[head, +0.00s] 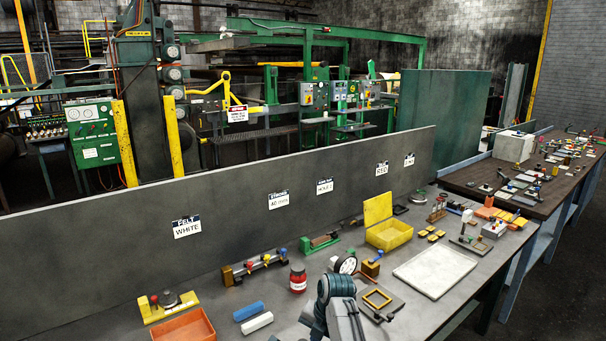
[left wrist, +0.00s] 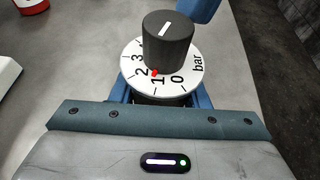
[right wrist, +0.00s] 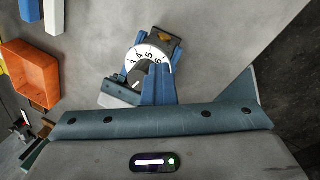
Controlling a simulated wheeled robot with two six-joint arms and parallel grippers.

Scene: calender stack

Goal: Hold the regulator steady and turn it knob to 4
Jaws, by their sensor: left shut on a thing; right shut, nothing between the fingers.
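The regulator shows in the left wrist view with a black round knob (left wrist: 167,40) above a white dial (left wrist: 130,62) marked 0, 1, 2, 3 and bar. A red mark sits at the knob's base, between 1 and 2. A white line runs across the knob's top. My left gripper (left wrist: 163,98) is shut on the regulator below the dial. In the right wrist view the dial (right wrist: 150,52) shows 3 to 6. My right gripper (right wrist: 156,80) is shut and empty, its fingers in front of the dial and hiding part of it. I cannot make out the regulator in the head view.
An orange bin (head: 185,327), a blue block (head: 248,311), a white block (head: 258,323) and a red jar (head: 298,278) stand nearby. A round white-faced thing (head: 346,264) lies behind my arm. A pale tray (head: 435,270) is to the right. Grey tabletop surrounds the regulator.

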